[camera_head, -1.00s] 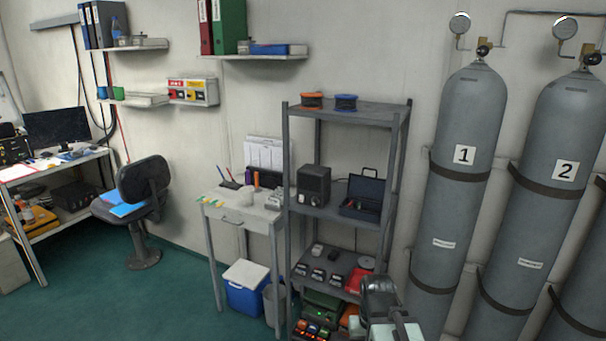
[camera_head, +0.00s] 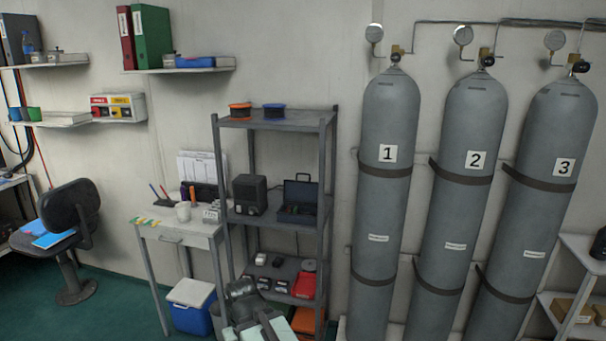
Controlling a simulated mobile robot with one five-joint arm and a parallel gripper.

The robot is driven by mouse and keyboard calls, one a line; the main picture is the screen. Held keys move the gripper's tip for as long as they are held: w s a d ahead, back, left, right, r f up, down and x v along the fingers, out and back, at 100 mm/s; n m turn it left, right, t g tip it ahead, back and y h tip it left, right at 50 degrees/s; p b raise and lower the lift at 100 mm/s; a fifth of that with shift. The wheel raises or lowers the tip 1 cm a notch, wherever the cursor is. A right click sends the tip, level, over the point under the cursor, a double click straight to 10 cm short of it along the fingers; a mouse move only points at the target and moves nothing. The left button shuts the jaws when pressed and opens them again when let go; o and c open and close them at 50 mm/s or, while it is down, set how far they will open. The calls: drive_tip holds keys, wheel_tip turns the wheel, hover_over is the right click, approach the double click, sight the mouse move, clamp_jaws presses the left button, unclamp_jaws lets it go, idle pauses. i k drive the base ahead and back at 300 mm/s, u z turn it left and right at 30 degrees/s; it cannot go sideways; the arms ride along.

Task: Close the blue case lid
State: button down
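The small dark blue case (camera_head: 300,194) stands on the middle board of the grey shelf rack, right of a black box. Its lid is raised, with a handle on top, and dark contents show in its base. Part of my arm shows at the bottom of the view, in front of the rack's lower part and well below and apart from the case. Its dark end (camera_head: 240,289) is small, and I cannot make out any fingers or whether they are open.
The grey rack (camera_head: 327,160) has uprights on either side of the case. A black box (camera_head: 249,195) stands left of it. Gas cylinders (camera_head: 386,220) stand to the right. A small table (camera_head: 190,231) and a blue cooler with a white lid (camera_head: 191,291) are to the left.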

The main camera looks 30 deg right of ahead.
sight(297, 191)
drive_tip(key=i, duration=0.9)
drive_tip(key=z, duration=0.05)
